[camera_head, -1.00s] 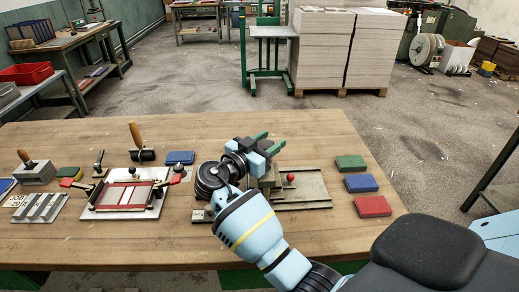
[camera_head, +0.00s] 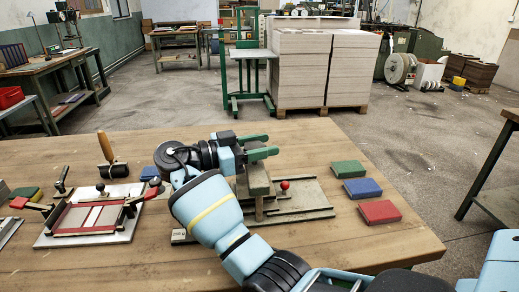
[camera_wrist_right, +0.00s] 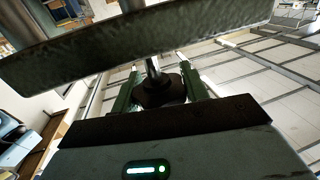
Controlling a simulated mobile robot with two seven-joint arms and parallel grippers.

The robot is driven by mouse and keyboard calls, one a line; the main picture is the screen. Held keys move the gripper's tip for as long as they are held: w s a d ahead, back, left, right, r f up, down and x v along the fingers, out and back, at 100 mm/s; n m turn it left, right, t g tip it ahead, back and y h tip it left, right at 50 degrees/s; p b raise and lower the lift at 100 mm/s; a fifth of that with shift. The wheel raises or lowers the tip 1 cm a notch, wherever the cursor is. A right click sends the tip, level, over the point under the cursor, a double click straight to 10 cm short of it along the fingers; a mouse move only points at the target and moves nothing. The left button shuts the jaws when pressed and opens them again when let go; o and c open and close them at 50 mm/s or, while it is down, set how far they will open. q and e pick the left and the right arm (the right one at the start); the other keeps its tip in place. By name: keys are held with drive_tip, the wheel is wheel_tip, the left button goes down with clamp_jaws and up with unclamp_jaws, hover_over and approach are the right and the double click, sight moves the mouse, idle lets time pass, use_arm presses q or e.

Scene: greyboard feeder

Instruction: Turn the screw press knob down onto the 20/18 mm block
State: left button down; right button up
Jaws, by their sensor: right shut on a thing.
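The screw press (camera_head: 258,180) stands near the middle of the table, a grey-green upright on a long flat base (camera_head: 312,208) with a red ball (camera_head: 284,186) at its side. My right gripper (camera_head: 268,145) is at the top of the press, its green fingers pointing right. In the right wrist view its two fingers are shut on the dark round knob (camera_wrist_right: 160,92), on a metal screw (camera_wrist_right: 152,66). The press's grey bar crosses that view. The arm and press hide what is under the screw, so I cannot tell the 20/18 mm block there. My left gripper is not in view.
Green (camera_head: 348,168), blue (camera_head: 362,187) and red (camera_head: 379,211) blocks lie right of the press. The front right of the table is clear.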

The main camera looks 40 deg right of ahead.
sight(244, 149)
drive_tip(key=shift+r, duration=0.1)
drive_tip(key=o, duration=1)
drive_tip(key=b+v, duration=0.2)
drive_tip(key=v, duration=0.4)
drive_tip(key=shift+w+a, duration=0.15)
drive_tip(key=shift+a, duration=0.1)
drive_tip(key=shift+w+a, duration=0.2)
drive_tip(key=shift+a, duration=0.4)
